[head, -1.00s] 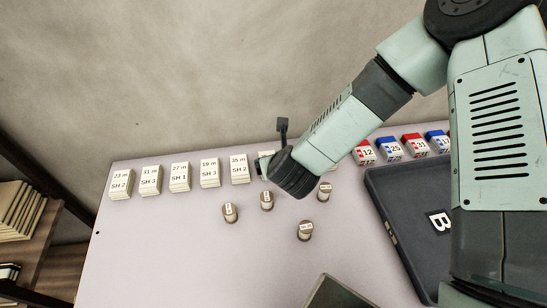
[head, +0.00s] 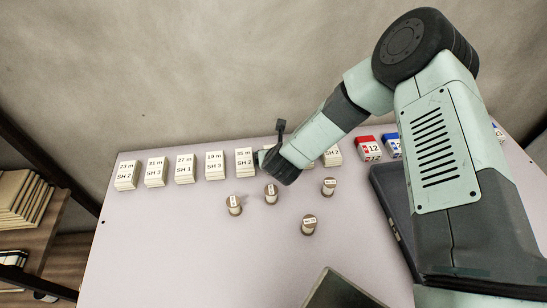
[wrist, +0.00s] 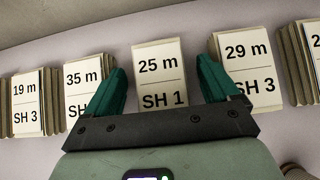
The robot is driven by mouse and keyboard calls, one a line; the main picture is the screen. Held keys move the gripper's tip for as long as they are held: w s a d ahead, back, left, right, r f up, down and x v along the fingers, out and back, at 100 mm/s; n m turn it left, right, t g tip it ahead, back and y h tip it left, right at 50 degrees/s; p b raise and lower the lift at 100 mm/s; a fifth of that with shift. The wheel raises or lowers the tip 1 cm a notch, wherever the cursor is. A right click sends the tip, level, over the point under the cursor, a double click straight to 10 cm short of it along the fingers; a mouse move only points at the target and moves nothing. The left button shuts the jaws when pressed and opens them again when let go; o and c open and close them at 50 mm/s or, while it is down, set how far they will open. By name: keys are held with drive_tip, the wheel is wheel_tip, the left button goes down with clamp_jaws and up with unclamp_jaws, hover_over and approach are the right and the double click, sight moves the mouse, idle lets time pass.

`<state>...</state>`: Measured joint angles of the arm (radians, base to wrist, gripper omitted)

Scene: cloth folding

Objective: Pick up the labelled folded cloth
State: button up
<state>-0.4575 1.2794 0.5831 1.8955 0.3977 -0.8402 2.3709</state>
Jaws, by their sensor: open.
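A row of white folded cloths with printed labels stands along the back of the table. In the wrist view the cloth marked "25 m SH 1" (wrist: 159,78) is central, with "35 m" (wrist: 82,82) to its left and "29 m SH 3" (wrist: 250,70) to its right. My gripper (wrist: 160,68) is open, its green fingers on either side of the 25 m cloth in the picture, with nothing held. I cannot tell how far above it the fingers are. In the head view my wrist hides this cloth; the "35 m SH 2" cloth (head: 244,162) shows beside it.
Several small labelled cylinders, one of them (head: 309,224), stand in front of the row. Red and blue numbered items (head: 368,147) are to the right. A dark tray (head: 388,190) lies partly behind my arm. The table's left front (head: 150,240) is clear.

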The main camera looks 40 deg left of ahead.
drive_tip(key=shift+w+a+f, duration=0.1)
drive_tip(key=shift+f, duration=0.05)
drive_tip(key=c, duration=1.1)
